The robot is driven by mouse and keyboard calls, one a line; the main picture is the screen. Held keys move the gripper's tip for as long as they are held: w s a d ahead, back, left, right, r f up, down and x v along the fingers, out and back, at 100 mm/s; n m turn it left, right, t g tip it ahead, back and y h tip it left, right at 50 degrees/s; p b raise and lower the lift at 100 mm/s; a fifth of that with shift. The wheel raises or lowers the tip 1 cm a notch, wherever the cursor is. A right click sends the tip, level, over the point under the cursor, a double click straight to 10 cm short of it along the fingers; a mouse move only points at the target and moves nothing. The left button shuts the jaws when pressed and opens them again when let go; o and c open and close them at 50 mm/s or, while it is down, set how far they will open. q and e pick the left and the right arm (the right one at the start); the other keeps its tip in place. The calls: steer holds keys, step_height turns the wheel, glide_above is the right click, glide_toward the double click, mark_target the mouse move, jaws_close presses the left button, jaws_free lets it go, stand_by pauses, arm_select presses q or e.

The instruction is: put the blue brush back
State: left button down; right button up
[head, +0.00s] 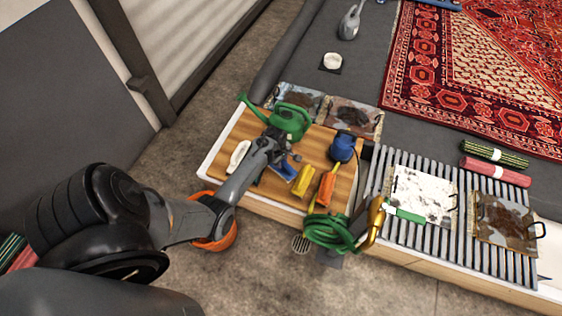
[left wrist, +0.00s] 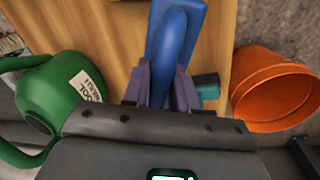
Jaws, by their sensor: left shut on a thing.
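The blue brush (head: 284,171) is at the wooden board (head: 255,187), among other tools. My left gripper (head: 285,157) comes in over the board and is shut on the brush. In the left wrist view the blue brush (left wrist: 176,30) runs up from between the two fingers of the left gripper (left wrist: 160,88). Its lower part is hidden by the fingers and palm. I cannot tell whether the brush touches the board or hangs just above it. My right gripper is not in view.
A green watering can (head: 290,119) stands close behind the gripper. A yellow brush (head: 303,181), an orange brush (head: 326,189) and a blue bottle (head: 343,148) are to the right. A white tool (head: 238,156) lies left. An orange pot (head: 226,240) and green hose (head: 328,232) are in front.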

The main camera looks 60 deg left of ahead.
arm_select(q)
steer(key=shift+f, duration=0.55)
steer(key=c, duration=0.9)
jaws_free()
